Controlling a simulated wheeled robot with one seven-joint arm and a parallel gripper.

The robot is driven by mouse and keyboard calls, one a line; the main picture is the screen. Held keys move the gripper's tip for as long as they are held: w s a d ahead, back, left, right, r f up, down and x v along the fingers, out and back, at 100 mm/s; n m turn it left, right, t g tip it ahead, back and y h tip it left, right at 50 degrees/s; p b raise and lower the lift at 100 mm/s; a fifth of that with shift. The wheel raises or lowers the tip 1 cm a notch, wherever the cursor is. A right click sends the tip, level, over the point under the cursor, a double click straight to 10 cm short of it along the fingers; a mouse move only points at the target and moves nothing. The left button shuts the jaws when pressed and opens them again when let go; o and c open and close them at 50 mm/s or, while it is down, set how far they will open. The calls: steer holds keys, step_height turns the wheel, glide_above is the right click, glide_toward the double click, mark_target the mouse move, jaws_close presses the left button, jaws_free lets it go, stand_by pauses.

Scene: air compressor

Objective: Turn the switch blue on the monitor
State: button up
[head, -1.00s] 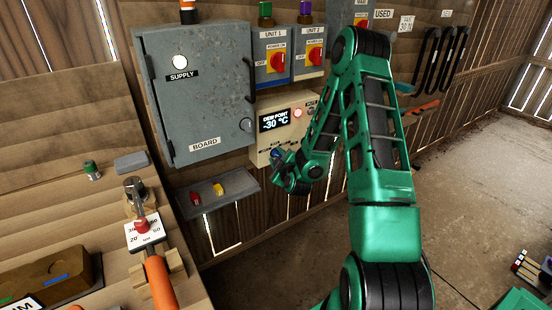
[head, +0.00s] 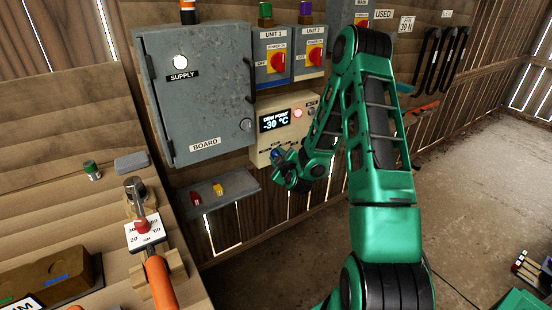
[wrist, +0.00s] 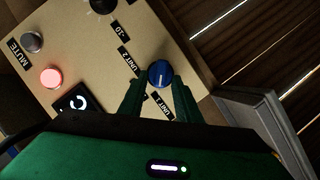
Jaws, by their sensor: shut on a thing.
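The monitor (head: 257,144) is a cream box on the wall, with a black display reading "DEW POINT -30 °C". In the wrist view its cream panel (wrist: 195,52) carries a round blue switch (wrist: 160,73) with a white pointer line. Labels "UNIT 2" and "UNIT 1" sit beside the switch; the lower label is partly hidden by a finger. My gripper (wrist: 159,88) has its two green fingers on either side of the blue switch, shut on it. In the head view my gripper (head: 279,154) is at the monitor's lower front, and the arm hides part of the box.
The wrist view also shows a lit red button (wrist: 51,77), a grey MUTE button (wrist: 32,43) and a black knob (wrist: 103,5).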

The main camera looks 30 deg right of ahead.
steer(key=m+y, duration=0.1)
steer(key=m, duration=0.1)
steer(key=d+m+y, duration=0.1)
steer(key=m+y, duration=0.1)
steer(key=m, duration=0.1)
steer(key=m+y, duration=0.2)
steer(key=shift+s+d+r+m+g, duration=0.1)
steer(key=shift+d+m+g, duration=0.2)
steer(key=shift+d+g, duration=0.1)
steer(key=m+y, duration=0.2)
steer(key=m, duration=0.1)
steer(key=shift+d+f, duration=0.2)
steer(key=shift+d, duration=0.1)
steer(key=shift+d+f+m+y, duration=0.1)
steer(key=shift+f+m+y, duration=0.1)
steer(key=shift+m+y, duration=0.95)
steer(key=shift+m, duration=0.25)
steer(key=o, duration=0.7)
steer(key=shift+t, duration=0.3)
steer(key=shift+d+r, duration=0.15)
